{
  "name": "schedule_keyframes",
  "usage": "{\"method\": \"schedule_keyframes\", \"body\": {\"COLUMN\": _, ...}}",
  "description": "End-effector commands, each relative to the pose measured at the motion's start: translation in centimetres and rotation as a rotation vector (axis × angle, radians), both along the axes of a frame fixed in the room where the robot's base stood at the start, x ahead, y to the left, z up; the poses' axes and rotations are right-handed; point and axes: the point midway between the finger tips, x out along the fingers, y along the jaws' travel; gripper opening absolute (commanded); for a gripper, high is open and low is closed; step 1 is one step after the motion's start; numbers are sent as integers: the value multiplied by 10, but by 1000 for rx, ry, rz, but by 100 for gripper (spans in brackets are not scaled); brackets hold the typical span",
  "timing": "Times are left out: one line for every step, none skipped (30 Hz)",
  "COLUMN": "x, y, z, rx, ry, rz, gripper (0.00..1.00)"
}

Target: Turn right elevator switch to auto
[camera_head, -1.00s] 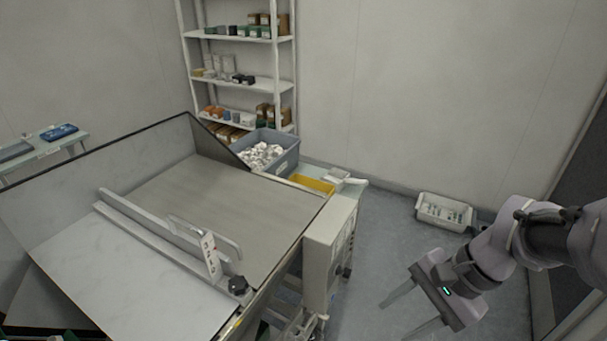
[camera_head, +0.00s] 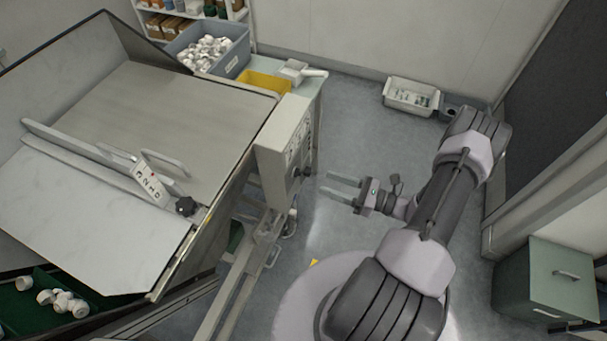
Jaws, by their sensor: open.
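The beige control box (camera_head: 285,150) stands at the right side of the large metal hopper machine. Its panel faces right and shows at a steep angle, with small dark controls and a round dark knob (camera_head: 306,171) low on it. I cannot tell which control is the right elevator switch or how it is set. My gripper (camera_head: 343,184) is open and empty, to the right of the panel and apart from it, with its two fingers pointing left toward the box.
A grey bin of white caps (camera_head: 236,65) and a yellow tray (camera_head: 263,83) sit behind the box. A white bin (camera_head: 397,105) lies on the floor by the wall. A green cabinet (camera_head: 536,284) stands at right. Metal rails (camera_head: 235,275) run below the box.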

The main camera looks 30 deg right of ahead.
Motion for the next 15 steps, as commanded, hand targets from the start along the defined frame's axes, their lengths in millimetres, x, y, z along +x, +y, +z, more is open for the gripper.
{"method": "schedule_keyframes", "body": {"x": 12, "y": 11, "z": -2, "rx": 2, "ry": 1, "rz": 7, "gripper": 49}}
{"method": "schedule_keyframes", "body": {"x": 19, "y": 16, "z": -2, "rx": 2, "ry": 1, "rz": 6, "gripper": 49}}
{"method": "schedule_keyframes", "body": {"x": 27, "y": 23, "z": -2, "rx": 1, "ry": 0, "rz": 6, "gripper": 49}}
{"method": "schedule_keyframes", "body": {"x": 33, "y": 27, "z": -2, "rx": 1, "ry": 0, "rz": 6, "gripper": 49}}
{"method": "schedule_keyframes", "body": {"x": 39, "y": 32, "z": -2, "rx": 1, "ry": 0, "rz": 6, "gripper": 49}}
{"method": "schedule_keyframes", "body": {"x": 45, "y": 36, "z": -2, "rx": 0, "ry": 0, "rz": 5, "gripper": 49}}
{"method": "schedule_keyframes", "body": {"x": 49, "y": 39, "z": -1, "rx": 0, "ry": 0, "rz": 5, "gripper": 49}}
{"method": "schedule_keyframes", "body": {"x": 53, "y": 42, "z": -1, "rx": 0, "ry": 0, "rz": 4, "gripper": 49}}
{"method": "schedule_keyframes", "body": {"x": 56, "y": 45, "z": -1, "rx": 0, "ry": 0, "rz": 4, "gripper": 49}}
{"method": "schedule_keyframes", "body": {"x": 59, "y": 47, "z": -1, "rx": 1, "ry": 1, "rz": 3, "gripper": 49}}
{"method": "schedule_keyframes", "body": {"x": 61, "y": 48, "z": -1, "rx": 0, "ry": 1, "rz": 2, "gripper": 49}}
{"method": "schedule_keyframes", "body": {"x": 63, "y": 50, "z": -1, "rx": 1, "ry": 1, "rz": 3, "gripper": 49}}
{"method": "schedule_keyframes", "body": {"x": 64, "y": 51, "z": 0, "rx": 1, "ry": 1, "rz": 3, "gripper": 49}}
{"method": "schedule_keyframes", "body": {"x": 64, "y": 51, "z": 0, "rx": 0, "ry": 1, "rz": 2, "gripper": 49}}
{"method": "schedule_keyframes", "body": {"x": 65, "y": 52, "z": 0, "rx": 0, "ry": 1, "rz": 2, "gripper": 49}}
